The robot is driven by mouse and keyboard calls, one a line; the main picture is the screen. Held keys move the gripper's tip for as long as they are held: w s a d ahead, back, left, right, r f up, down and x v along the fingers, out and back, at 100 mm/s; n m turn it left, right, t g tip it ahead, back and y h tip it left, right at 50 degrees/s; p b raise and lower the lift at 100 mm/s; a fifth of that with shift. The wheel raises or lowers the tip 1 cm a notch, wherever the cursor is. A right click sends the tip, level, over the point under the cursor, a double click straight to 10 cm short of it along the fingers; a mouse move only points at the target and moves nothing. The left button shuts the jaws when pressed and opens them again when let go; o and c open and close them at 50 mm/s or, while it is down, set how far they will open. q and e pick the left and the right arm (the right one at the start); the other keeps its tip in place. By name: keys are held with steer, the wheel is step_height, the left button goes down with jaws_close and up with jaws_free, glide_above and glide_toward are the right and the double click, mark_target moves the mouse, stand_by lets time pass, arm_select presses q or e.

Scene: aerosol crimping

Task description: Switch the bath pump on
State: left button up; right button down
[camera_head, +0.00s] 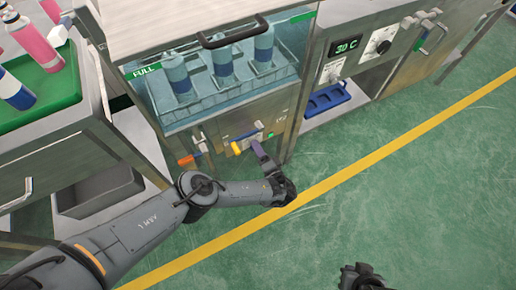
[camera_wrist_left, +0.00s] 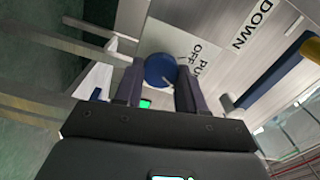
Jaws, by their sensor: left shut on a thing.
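The bath pump switch is a round blue knob (camera_wrist_left: 159,70) on a pale plate lettered "PUMP" and "OFF" in the left wrist view. My left gripper (camera_head: 257,146) is at the lower front of the water bath (camera_head: 215,122), its dark purple fingers pointing at the panel. In the left wrist view the left gripper (camera_wrist_left: 160,84) has one finger on each side of the knob and is shut on it. In the head view the fingers hide the knob. My right gripper (camera_head: 362,276) shows only in part at the bottom edge, away from the bath; its jaws are unclear.
Grey-blue cans stand in the bath under a lid with a black handle (camera_head: 230,36). A temperature display (camera_head: 347,46) reads 30 C. Green floor in front is clear.

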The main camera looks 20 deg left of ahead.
arm_select(q)
steer(key=shift+m, duration=0.3)
steer(key=o, duration=1.1)
steer(key=shift+c, duration=0.2)
steer(key=shift+s+d, duration=0.1)
steer(key=p+v, duration=0.2)
steer(key=v, duration=0.8)
steer(key=shift+s+d, duration=0.15)
steer(key=shift+d, duration=0.1)
